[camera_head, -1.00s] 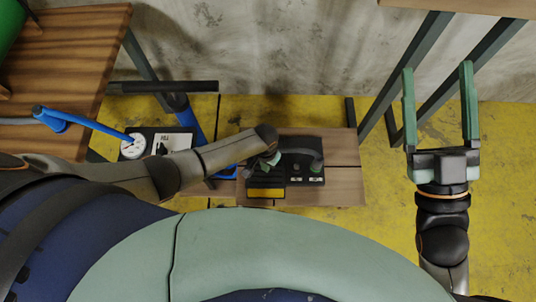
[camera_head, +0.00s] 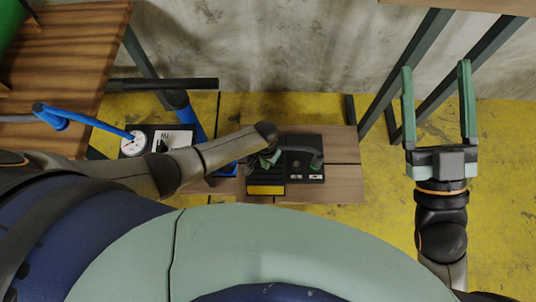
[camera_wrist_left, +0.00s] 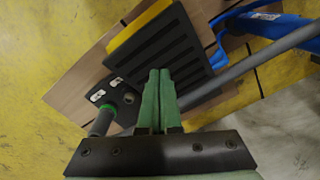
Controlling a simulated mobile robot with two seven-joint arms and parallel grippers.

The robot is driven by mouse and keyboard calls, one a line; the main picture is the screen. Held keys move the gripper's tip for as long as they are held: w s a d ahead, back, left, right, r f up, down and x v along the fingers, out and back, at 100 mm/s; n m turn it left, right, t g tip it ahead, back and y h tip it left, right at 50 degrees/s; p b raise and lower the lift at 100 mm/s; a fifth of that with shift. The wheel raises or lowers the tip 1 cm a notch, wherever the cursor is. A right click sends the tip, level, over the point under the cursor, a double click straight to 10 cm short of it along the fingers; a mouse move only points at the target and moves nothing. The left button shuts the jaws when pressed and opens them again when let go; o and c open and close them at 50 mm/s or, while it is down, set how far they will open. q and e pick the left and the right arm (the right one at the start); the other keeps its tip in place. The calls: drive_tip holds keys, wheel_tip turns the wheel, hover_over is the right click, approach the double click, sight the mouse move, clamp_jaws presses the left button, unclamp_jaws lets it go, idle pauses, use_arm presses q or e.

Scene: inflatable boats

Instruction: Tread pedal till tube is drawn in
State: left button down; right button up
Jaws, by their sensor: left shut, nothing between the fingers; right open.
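The black ribbed pedal with a yellow front edge (camera_head: 266,189) is part of a black unit on a wooden board. In the left wrist view the ribbed pedal (camera_wrist_left: 165,45) fills the upper middle. My left gripper (camera_wrist_left: 160,72) is shut and empty, its fingertips over the pedal's near edge; I cannot tell whether they touch it. In the head view its fingers are mostly hidden by the wrist. The grey tube (camera_head: 317,150) with a green ring stands at the unit's right side, and in the wrist view (camera_wrist_left: 102,122) at lower left. My right gripper (camera_head: 438,108) is open and empty.
The wooden board (camera_head: 340,185) lies on the yellow floor. A blue floor pump with a white gauge (camera_head: 133,146) stands left of the unit. A wooden table (camera_head: 70,50) is at upper left, and dark table legs (camera_head: 405,75) are at upper right.

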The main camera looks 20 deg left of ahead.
sight(266, 171)
use_arm(q)
wheel_tip(266, 171, down, 3)
drive_tip(key=shift+r+b, duration=0.1)
drive_tip(key=shift+b, duration=1)
wheel_tip(266, 171, down, 4)
drive_tip(key=b, duration=0.3)
drive_tip(key=shift+r, duration=0.1)
drive_tip(key=shift+f+b, duration=0.75)
drive_tip(key=shift+b, duration=0.1)
wheel_tip(266, 171, up, 6)
drive_tip(key=p, duration=0.6)
use_arm(e)
drive_tip(key=s+r+n+y, duration=0.4)
drive_tip(key=r+y, duration=0.1)
drive_tip(key=r, duration=0.1)
use_arm(q)
drive_tip(key=shift+r+p, duration=0.25)
drive_tip(key=shift+p, duration=0.15)
drive_tip(key=shift+r+p, duration=0.9)
drive_tip(key=shift+p, duration=0.05)
use_arm(e)
drive_tip(key=w+f+m+g+h, duration=0.1)
drive_tip(key=w+f+m+h, duration=0.2)
drive_tip(key=f, duration=0.4)
drive_tip(key=w+f+m+g+h, duration=0.1)
drive_tip(key=w+f+m+h, duration=0.2)
drive_tip(key=f+h, duration=0.2)
drive_tip(key=shift+w+d+f+m+g, duration=0.2)
drive_tip(key=shift+d+f+m+g, duration=0.15)
drive_tip(key=shift+f, duration=0.5)
